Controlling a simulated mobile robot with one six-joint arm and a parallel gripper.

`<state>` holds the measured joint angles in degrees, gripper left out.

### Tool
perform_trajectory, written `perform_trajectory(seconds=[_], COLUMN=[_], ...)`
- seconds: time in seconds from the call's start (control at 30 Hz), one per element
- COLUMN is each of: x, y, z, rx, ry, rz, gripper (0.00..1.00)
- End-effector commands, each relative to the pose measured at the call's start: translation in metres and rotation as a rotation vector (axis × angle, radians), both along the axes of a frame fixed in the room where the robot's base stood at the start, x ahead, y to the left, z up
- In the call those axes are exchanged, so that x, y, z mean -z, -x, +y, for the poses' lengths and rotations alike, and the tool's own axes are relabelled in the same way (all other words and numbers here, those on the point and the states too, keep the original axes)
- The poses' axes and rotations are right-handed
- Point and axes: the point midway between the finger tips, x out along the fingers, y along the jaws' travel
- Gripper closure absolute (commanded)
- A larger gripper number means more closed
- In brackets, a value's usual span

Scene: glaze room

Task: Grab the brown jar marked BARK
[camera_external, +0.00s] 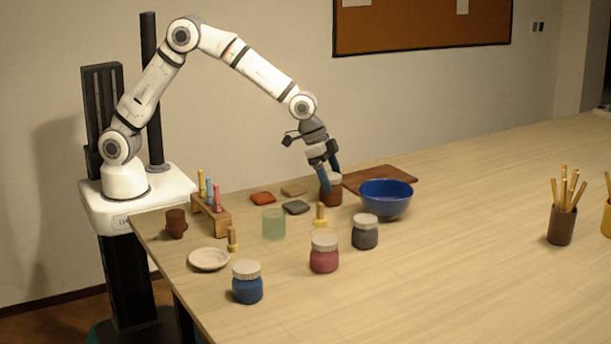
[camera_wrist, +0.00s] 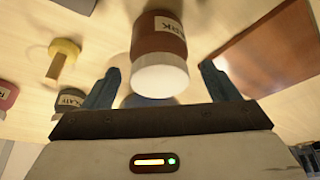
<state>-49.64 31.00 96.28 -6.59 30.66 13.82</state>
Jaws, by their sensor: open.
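The brown jar (camera_external: 332,194) stands on the table left of the blue bowl, partly hidden by my gripper. In the wrist view, the brown jar (camera_wrist: 160,38) shows a pale lid and a label partly readable as the end of BARK. My gripper (camera_external: 331,178) is open, tilted downward at the jar's top. In the wrist view, my gripper (camera_wrist: 159,82) has its two blue fingers apart, one on each side of the lid, with visible gaps. I cannot tell how far the fingers reach down around the jar.
A blue bowl (camera_external: 386,199) and a wooden board (camera_external: 379,179) stand close by on the right. A grey jar (camera_external: 365,235), a yellow stamp-like piece (camera_external: 320,218) and a red jar (camera_external: 324,257) stand in front. The table's right middle is clear.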

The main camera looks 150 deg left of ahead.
Motion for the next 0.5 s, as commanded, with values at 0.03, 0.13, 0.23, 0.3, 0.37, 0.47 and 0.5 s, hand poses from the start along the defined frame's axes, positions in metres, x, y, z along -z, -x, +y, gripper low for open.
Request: perform_trajectory(seconds=[0.03,0.13,0.23,0.3,0.37,0.47,0.5], x=[0.005,0.014,0.018,0.019,0.019,0.018,0.018], y=[-0.002,-0.005,-0.006,-0.006,-0.006,-0.006,-0.006], z=[0.002,0.004,0.005,0.005,0.005,0.005,0.005], rx=[0.0,0.0,0.001,0.001,0.001,0.001,0.001], ry=[0.002,0.001,-0.001,-0.002,-0.001,-0.001,-0.001], rz=[0.001,-0.001,-0.001,-0.001,-0.001,-0.001,-0.001], gripper=[0.19,0.19,0.19,0.19,0.19,0.23,0.26])
